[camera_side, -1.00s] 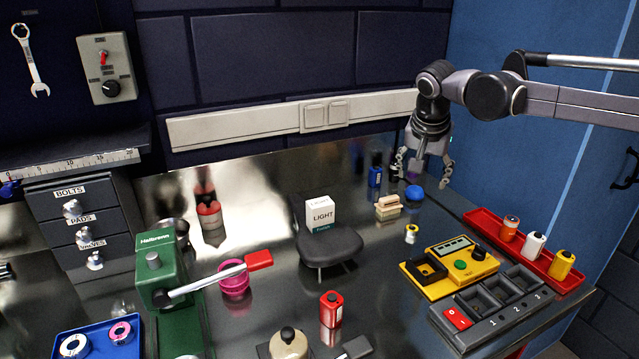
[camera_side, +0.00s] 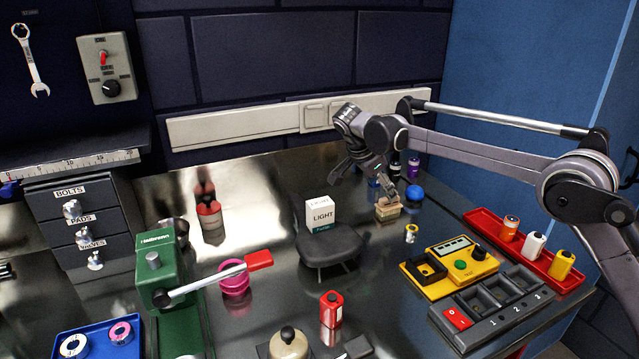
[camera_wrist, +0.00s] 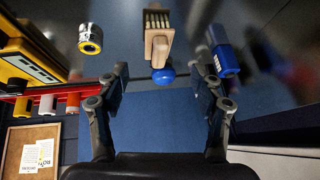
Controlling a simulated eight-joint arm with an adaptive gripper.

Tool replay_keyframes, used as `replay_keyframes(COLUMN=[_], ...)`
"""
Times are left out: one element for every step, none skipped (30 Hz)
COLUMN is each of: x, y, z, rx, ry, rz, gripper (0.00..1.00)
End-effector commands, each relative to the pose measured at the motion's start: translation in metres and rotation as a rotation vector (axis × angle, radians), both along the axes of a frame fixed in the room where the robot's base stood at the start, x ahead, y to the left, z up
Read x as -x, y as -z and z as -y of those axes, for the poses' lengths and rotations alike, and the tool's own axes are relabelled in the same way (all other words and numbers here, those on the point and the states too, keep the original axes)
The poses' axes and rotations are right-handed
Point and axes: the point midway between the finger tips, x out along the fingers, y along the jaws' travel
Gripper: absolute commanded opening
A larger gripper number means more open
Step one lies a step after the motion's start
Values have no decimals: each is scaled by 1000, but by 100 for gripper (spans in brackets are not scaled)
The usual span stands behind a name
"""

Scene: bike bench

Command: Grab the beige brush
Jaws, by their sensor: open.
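The beige brush (camera_side: 387,209) sits on the metal bench, right of the saddle, with its bristle side and handle partly hidden by my gripper in the side view. In the wrist view the brush (camera_wrist: 158,35) is ahead at the top centre, its bristle rows facing the camera side. My gripper (camera_side: 362,185) is open, its fingers spread wide above and beside the brush in the side view. In the wrist view my gripper (camera_wrist: 160,85) has nothing between its fingers, and the brush lies beyond the fingertips.
A blue ball-like object (camera_side: 415,193) is close right of the brush. A blue bottle (camera_wrist: 222,52) stands beside it in the wrist view. A small yellow-and-white cylinder (camera_side: 411,233) is in front. The saddle (camera_side: 328,248) with a LIGHT box (camera_side: 320,213) is left. A yellow tester (camera_side: 463,268) is front right.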

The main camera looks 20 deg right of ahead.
Motion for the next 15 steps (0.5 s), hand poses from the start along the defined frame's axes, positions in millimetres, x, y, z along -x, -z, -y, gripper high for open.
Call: replay_keyframes(x=[-1,-2,-2,-3,-3,-3,-3,-3,-3,-3,-3,-3,-3,-3,-3], y=[6,9,12,14,15,16,18,19,21,24,27,31,35,38,43], z=[4,5,7,8,9,10,11,12,14,16,19,22,25,28,32], rx=[-1,-1,-1,-1,-1,-1,-1,-1,-1,-1,-1,-1,-1,-1,-1], ry=[0,-2,-2,-2,-2,-2,-2,-2,-1,-1,0,0,0,-1,-1], rz=[0,0,0,0,0,0,0,0,-1,-1,0,-1,-1,-1,-1], gripper=[67,67,67,67,67,67,67,67,67,67,67,67,67,67,67])
